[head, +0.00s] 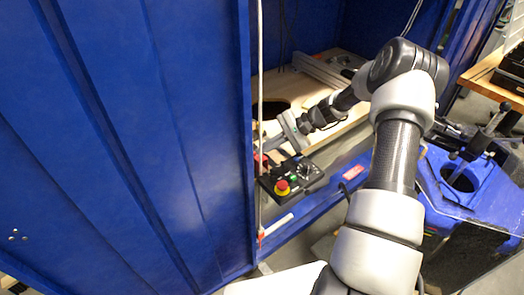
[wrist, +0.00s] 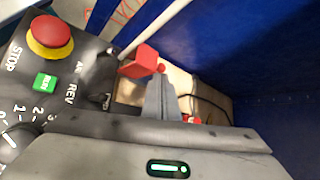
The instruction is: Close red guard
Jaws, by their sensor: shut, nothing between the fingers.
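The red guard (wrist: 140,62) shows in the wrist view as a red flap that stands out beside the black control box (wrist: 85,60). In the head view a small red patch (head: 261,161) at the box's left edge looks like the same guard, partly hidden. My gripper (wrist: 160,82) is shut and empty. Its grey fingertips are right beside the guard's lower right edge; I cannot tell whether they touch it. In the head view my gripper (head: 272,146) reaches in from the right, low over the far left side of the box.
The box carries a red stop button (wrist: 50,36), a green button (wrist: 45,81) and a small toggle (wrist: 106,101). A pale vertical rod (head: 260,110) and a large blue panel (head: 130,140) stand left of the gripper. A wooden board (head: 345,128) lies behind.

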